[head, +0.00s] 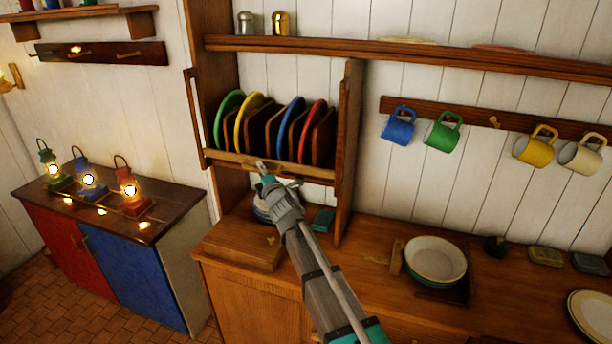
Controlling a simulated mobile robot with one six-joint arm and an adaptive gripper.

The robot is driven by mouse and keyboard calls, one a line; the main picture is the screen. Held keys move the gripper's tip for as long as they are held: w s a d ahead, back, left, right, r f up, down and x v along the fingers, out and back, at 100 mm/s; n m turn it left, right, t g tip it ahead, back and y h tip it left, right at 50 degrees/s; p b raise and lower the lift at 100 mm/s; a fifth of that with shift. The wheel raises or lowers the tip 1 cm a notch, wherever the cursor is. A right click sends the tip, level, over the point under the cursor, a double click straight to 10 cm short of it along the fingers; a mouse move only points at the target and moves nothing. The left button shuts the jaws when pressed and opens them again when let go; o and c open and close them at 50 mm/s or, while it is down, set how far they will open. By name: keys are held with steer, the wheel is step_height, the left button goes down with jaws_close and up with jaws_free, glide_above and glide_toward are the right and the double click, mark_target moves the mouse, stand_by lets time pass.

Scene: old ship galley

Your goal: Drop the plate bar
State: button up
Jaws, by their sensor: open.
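The plate bar (228,159) is a light wooden bar running across the front of the plate rack, low before the plates. Green (222,118), yellow (243,122), blue (288,132) and red (308,134) plates stand on edge behind it between wooden dividers. My gripper (264,173) is open, at the middle of the bar. Its tips overlap the bar in the picture; I cannot tell whether they touch it. The exact fit of the jaws around the bar is too small to see.
A wooden upright (346,150) stands right of the rack. A shelf (450,60) runs above, and mugs hang from a rail (480,119). Below are a wooden box (238,250), a stack of bowls (436,260) and a worktop. Lit lanterns stand on a cabinet (180,205) at left.

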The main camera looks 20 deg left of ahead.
steer(key=shift+r, duration=0.2)
step_height(320, 180, up, 22)
steer(key=p, duration=2.2)
steer(key=f+b+v, duration=0.1)
steer(key=b+v, duration=0.1)
steer(key=v, duration=1.2)
steer(key=w+d+f+m+h+b, duration=0.3)
steer(key=d+f+m+h, duration=0.2)
steer(key=d+f, duration=0.3)
steer(key=w+d+f+m+g+h+b, duration=0.1)
steer(key=w+d+f+m+h+b, duration=0.2)
steer(key=d+f+m, duration=0.5)
steer(key=shift+d+h+b, duration=0.55)
steer(key=shift+d+h, duration=0.75)
steer(key=shift+d, duration=1.25)
steer(key=s+a+r+n+t+y+p, duration=0.1)
steer(key=s+a+r+n, duration=0.1)
steer(key=a+r, duration=0.3)
steer(key=s+a+r+n+t+y+p, duration=0.1)
steer(key=s+a+r+n+t+p, duration=0.1)
steer(key=a, duration=1)
steer(key=s+a+r+n+t+y+p, duration=0.1)
steer(key=s+a+r+n+t+y, duration=0.1)
steer(key=a+r, duration=0.5)
steer(key=shift+s+a+r+n, duration=0.35)
steer(key=shift+s+a+n, duration=0.6)
steer(key=shift+s, duration=0.25)
